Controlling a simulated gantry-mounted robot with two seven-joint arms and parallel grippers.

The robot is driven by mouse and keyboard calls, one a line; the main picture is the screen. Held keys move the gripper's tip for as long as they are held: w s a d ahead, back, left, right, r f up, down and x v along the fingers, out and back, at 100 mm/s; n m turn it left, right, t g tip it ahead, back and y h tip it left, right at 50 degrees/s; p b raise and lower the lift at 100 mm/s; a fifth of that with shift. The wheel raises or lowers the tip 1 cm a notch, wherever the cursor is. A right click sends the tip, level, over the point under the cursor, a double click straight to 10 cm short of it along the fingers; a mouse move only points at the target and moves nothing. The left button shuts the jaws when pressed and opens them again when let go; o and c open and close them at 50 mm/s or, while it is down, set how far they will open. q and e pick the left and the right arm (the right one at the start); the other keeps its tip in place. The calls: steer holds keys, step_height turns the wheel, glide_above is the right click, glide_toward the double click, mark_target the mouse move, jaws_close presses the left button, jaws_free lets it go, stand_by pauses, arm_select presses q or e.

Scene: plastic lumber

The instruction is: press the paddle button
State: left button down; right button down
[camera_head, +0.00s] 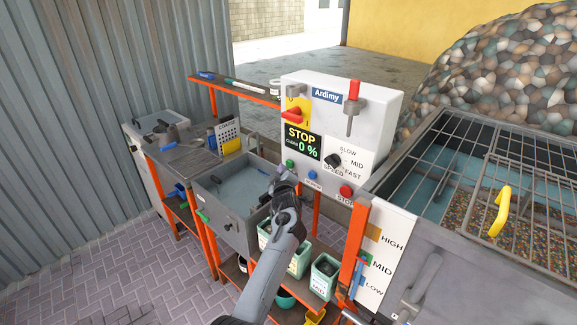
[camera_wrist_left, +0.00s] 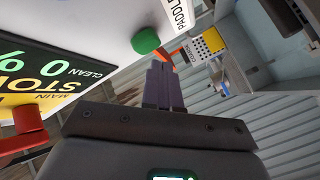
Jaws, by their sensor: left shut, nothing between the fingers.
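The control box (camera_head: 360,105) is white with a display reading STOP and 0 %. A round green button (camera_head: 290,163) sits at its lower left edge. The same green button shows in the left wrist view (camera_wrist_left: 146,40), beside a label (camera_wrist_left: 178,10) beginning "PADDL". My left gripper (camera_head: 284,179) is shut and empty, just below the green button in the head view. In the wrist view its fingertips (camera_wrist_left: 161,66) are close to the button; whether they touch it I cannot tell. My right gripper is not in view.
A blue button (camera_head: 312,175) and a red button (camera_head: 346,190) lie to the right along the box's lower edge. A red lever (camera_head: 353,95) and a red-handled switch (camera_head: 292,115) stick out. A grey basin (camera_head: 225,215) lies left, a grated bin (camera_head: 480,180) right.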

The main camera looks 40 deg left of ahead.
arm_select(q)
steer(key=shift+w, duration=0.1)
stand_by(0.7)
steer(key=shift+w+b, duration=0.35)
steer(key=shift+b, duration=0.15)
steer(key=shift+w+b, duration=0.45)
steer(key=shift+b, duration=0.15)
stand_by(0.7)
stand_by(0.4)
steer(key=shift+s+p, duration=0.9)
steer(key=shift+p, duration=0.35)
